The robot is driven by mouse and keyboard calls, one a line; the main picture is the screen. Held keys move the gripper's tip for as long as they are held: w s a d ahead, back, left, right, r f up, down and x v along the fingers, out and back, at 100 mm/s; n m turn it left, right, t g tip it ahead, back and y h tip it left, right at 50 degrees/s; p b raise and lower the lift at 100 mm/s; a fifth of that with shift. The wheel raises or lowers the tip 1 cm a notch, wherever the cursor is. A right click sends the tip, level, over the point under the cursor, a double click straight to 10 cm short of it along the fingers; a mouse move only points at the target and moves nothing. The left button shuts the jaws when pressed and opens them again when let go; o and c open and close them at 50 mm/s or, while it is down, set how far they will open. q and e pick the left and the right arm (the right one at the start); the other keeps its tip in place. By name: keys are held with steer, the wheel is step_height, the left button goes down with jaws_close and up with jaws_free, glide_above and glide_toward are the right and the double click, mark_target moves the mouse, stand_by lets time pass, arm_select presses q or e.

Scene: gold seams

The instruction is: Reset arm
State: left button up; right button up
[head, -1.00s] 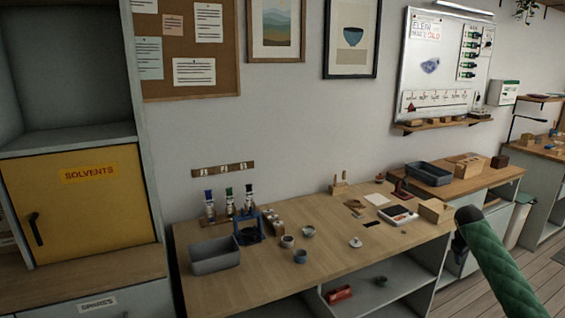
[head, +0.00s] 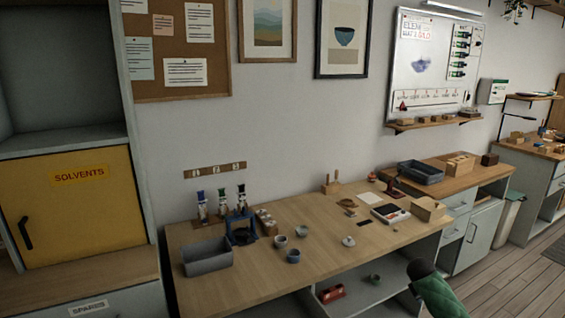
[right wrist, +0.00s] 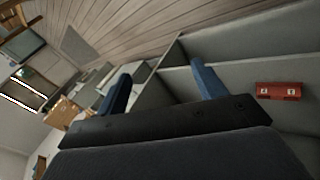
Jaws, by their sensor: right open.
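My right arm, with a green padded sleeve (head: 440,296), comes in at the bottom right of the head view, in front of the workbench's open shelf. The fingers of my right gripper (right wrist: 160,88) show in the right wrist view, blue and spread apart with nothing between them. The gripper itself cannot be made out in the head view. My left gripper is in neither view.
The wooden workbench (head: 205,294) carries a grey bin (head: 207,257), small cups (head: 293,256) and bottles. A red box (head: 331,293) lies on the shelf below and also shows in the right wrist view (right wrist: 279,91). Wooden floor (head: 510,285) is clear at the right.

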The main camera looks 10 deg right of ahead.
steer(key=s+a+f+n+y, duration=0.1)
steer(key=s+a+f+y, duration=0.1)
steer(key=s+a+f, duration=0.75)
steer(key=s+a+f+n+y, duration=0.1)
steer(key=s+a+f, duration=0.5)
steer(key=s+a, duration=0.7)
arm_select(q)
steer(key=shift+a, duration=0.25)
arm_select(e)
steer(key=s+a+r+y, duration=0.1)
steer(key=s+a+y, duration=0.1)
steer(key=s+a, duration=0.8)
steer(key=s+a+r+g+y, duration=0.1)
steer(key=s+a+y, duration=0.1)
steer(key=s+a, duration=0.9)
steer(key=s, duration=0.3)
steer(key=shift+a+r+g, duration=0.3)
steer(key=shift+r, duration=0.05)
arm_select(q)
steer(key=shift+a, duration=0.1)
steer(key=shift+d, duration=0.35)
